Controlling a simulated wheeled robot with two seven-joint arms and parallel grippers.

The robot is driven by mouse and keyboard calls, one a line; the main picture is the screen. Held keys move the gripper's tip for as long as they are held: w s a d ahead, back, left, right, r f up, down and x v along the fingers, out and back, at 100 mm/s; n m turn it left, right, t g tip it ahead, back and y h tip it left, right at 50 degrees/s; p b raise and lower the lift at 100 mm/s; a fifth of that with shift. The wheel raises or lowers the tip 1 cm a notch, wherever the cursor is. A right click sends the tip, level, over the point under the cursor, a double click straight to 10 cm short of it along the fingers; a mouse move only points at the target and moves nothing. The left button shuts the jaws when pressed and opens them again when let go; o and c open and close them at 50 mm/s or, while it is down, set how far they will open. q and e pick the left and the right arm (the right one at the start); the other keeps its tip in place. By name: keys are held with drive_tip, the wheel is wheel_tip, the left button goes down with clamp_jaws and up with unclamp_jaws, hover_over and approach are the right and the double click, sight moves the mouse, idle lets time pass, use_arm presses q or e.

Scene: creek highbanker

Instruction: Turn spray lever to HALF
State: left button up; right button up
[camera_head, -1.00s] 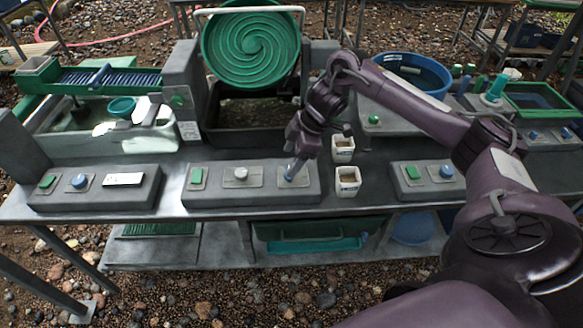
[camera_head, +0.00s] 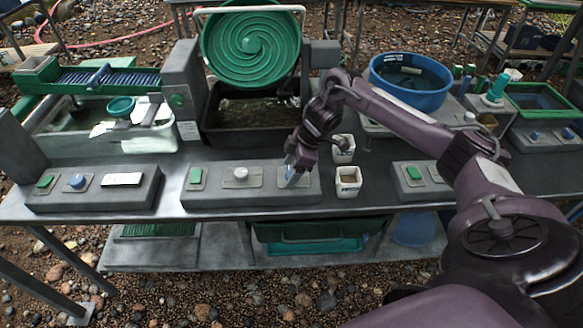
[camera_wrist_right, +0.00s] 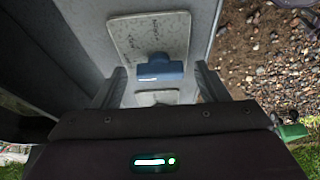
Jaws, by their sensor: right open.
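The blue lever (camera_wrist_right: 160,68) sits on a pale plate (camera_wrist_right: 130,32) in the right wrist view, with faint marks around it. In the head view the lever (camera_head: 291,176) is on the right-hand plate of the middle grey control box (camera_head: 225,197), mostly covered by my right gripper. My right gripper (camera_wrist_right: 161,86) is open, with one finger on each side of the lever in the wrist view and a gap showing on both sides. In the head view the gripper (camera_head: 294,173) points down over that plate. I cannot read the plate's marks. My left gripper is out of view.
The same box carries a green switch (camera_head: 196,177) and a grey knob (camera_head: 241,174). Two small white cups (camera_head: 348,182) stand just right of the box, close to my right gripper. A green spiral wheel (camera_head: 250,46) stands behind. Another control box (camera_head: 93,187) is at the left.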

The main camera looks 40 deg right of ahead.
drive_tip(key=c, duration=1)
drive_tip(key=shift+r+p, duration=0.15)
drive_tip(key=shift+p, duration=0.3)
drive_tip(key=m+h+p, duration=0.1)
drive_tip(key=m+p, duration=0.2)
drive_tip(key=p, duration=0.3)
drive_tip(key=m+t+h+p, duration=0.1)
drive_tip(key=m+p, duration=0.3)
drive_tip(key=p, duration=0.1)
drive_tip(key=shift+s+a+r+t+p, duration=0.2)
drive_tip(key=shift+t+p, duration=0.1)
drive_tip(key=shift+p, duration=0.1)
drive_tip(key=shift+f+m+h+p, duration=0.25)
drive_tip(key=shift+m+h+p, duration=0.05)
drive_tip(key=shift+m+p, duration=0.7)
drive_tip(key=shift+w, duration=0.1)
drive_tip(key=o, duration=1)
